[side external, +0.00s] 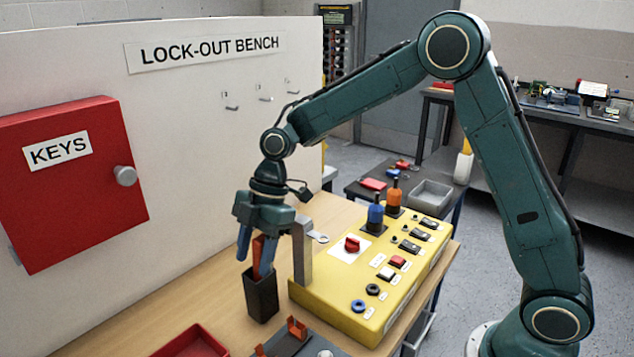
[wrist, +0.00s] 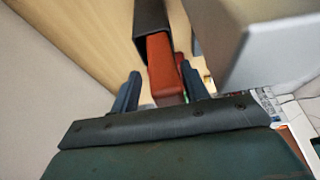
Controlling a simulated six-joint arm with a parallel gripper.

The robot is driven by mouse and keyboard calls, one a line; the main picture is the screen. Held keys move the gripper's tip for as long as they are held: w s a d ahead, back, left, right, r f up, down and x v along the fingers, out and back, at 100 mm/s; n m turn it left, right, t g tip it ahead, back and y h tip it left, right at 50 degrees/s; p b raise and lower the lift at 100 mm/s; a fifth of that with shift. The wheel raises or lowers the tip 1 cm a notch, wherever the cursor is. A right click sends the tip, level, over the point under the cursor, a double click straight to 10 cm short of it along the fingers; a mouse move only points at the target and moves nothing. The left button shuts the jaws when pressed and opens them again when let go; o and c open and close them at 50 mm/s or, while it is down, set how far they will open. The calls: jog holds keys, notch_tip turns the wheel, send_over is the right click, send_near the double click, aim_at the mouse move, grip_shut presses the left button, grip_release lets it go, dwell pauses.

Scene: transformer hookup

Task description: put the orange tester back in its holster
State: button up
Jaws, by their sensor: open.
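The orange tester (side external: 258,247) stands upright with its lower end inside the black holster (side external: 262,297). The holster stands on the wooden bench, left of the yellow panel. In the wrist view the tester (wrist: 163,65) runs into the mouth of the holster (wrist: 150,17). My gripper (side external: 254,262) is above the holster and points down, with its blue fingers on either side of the tester. In the wrist view my gripper (wrist: 160,82) is open, with a gap showing beside the left finger. The tester's lower end is hidden in the holster.
A grey upright post (side external: 302,255) stands close to the right of my gripper. The yellow panel (side external: 375,290) carries knobs, switches and two capped terminals. A red tray (side external: 190,343) lies at the front. The red key box (side external: 75,185) hangs on the white board at left.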

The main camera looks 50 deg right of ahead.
jog(key=v, duration=1.1)
jog(key=shift+r, duration=0.2)
jog(key=shift+d, duration=0.1)
jog(key=s+d+r+m+t+h, duration=0.25)
jog(key=s+r+m, duration=0.35)
jog(key=s+m, duration=0.5)
jog(key=s+d+f+m+t+h, duration=0.1)
jog(key=s+d+m, duration=0.2)
jog(key=s, duration=0.5)
jog(key=s+d+f+m+t+h, duration=0.1)
jog(key=s+d+m, duration=0.3)
jog(key=s, duration=0.4)
jog(key=shift+d+f+t, duration=0.3)
jog(key=shift+f+t, duration=0.25)
jog(key=shift+f, duration=0.2)
